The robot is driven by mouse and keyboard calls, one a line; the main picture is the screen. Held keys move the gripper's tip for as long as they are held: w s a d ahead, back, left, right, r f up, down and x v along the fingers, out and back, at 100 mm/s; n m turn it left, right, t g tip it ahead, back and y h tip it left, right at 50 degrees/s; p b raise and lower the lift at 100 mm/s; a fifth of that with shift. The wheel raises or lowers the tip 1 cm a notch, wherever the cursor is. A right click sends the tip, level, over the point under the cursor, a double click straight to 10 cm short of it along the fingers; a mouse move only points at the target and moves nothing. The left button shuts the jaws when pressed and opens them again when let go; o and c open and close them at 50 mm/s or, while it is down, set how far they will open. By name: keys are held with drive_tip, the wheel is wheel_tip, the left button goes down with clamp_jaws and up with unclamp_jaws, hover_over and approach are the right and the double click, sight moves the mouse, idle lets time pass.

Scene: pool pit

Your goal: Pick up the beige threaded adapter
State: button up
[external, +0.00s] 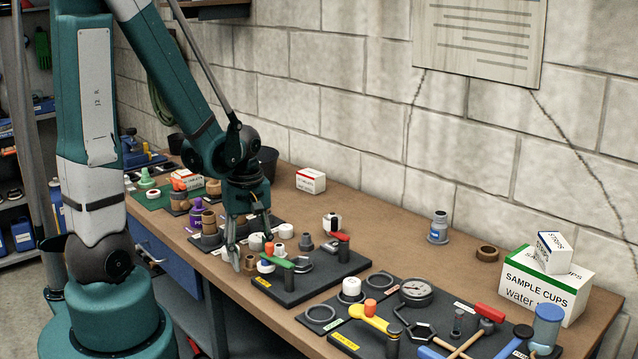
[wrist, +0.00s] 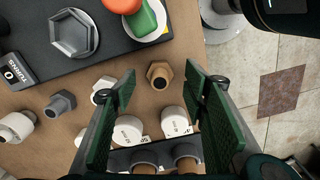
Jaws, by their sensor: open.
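A tan-beige threaded adapter (wrist: 160,75) with a hex collar and an open bore stands on the brown bench near its front edge. In the wrist view it shows in the gap between my fingertips, a little beyond them; neither finger touches it. In the external view it shows as a small tan piece (external: 249,265) under my gripper (external: 249,245). My gripper (wrist: 160,84) is open and empty, pointing down, with green pads facing each other. A paler cream fitting (wrist: 103,90) stands just left of the left finger, partly hidden by it.
A grey fitting (wrist: 60,103) and a white fitting (wrist: 15,127) stand to the left. White caps (wrist: 129,130) stand near the finger bases. The bench edge and floor are right of the adapter in the wrist view.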

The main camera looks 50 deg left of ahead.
drive_tip(key=shift+f, duration=0.9)
drive_tip(key=shift+c, duration=0.3)
drive_tip(key=c, duration=1)
